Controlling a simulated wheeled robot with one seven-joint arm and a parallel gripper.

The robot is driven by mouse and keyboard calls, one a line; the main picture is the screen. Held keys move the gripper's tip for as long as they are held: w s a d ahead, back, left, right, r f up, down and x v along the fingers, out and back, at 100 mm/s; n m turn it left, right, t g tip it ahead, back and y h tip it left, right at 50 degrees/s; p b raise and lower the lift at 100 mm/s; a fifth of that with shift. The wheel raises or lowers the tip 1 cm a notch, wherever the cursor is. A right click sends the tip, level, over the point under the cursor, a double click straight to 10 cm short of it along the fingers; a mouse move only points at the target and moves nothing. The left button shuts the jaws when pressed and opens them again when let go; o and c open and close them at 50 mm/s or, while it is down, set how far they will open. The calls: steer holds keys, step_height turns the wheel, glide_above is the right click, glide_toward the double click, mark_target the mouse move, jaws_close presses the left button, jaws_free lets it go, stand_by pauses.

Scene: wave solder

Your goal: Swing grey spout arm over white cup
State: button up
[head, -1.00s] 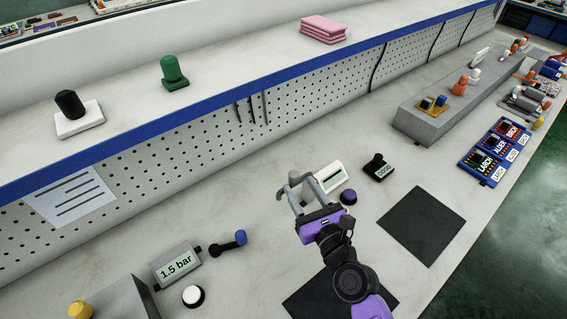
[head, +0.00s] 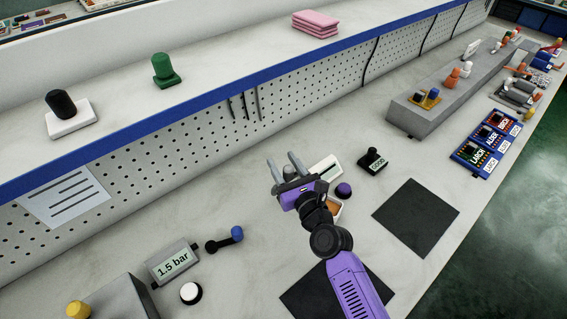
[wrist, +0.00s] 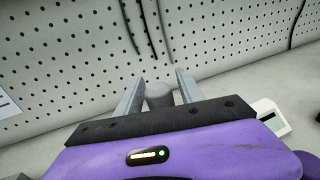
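My gripper (head: 282,162) is open, its two grey fingers pointing toward the perforated back panel. In the wrist view a short grey cylinder (wrist: 158,96) shows between the spread fingers (wrist: 157,80), with a gap on each side; I cannot tell whether it is part of the grey spout arm. No spout arm is clearly visible in the head view, where my gripper and wrist cover that spot. A small white round object with a dark base (head: 190,292) stands at the lower left; I cannot tell whether it is the white cup.
A black lever with a blue knob (head: 236,234) and a "1.5 bar" display (head: 173,263) lie left. A black mat (head: 416,217) is clear.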

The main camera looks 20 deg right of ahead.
jaws_close()
stand_by(1.2)
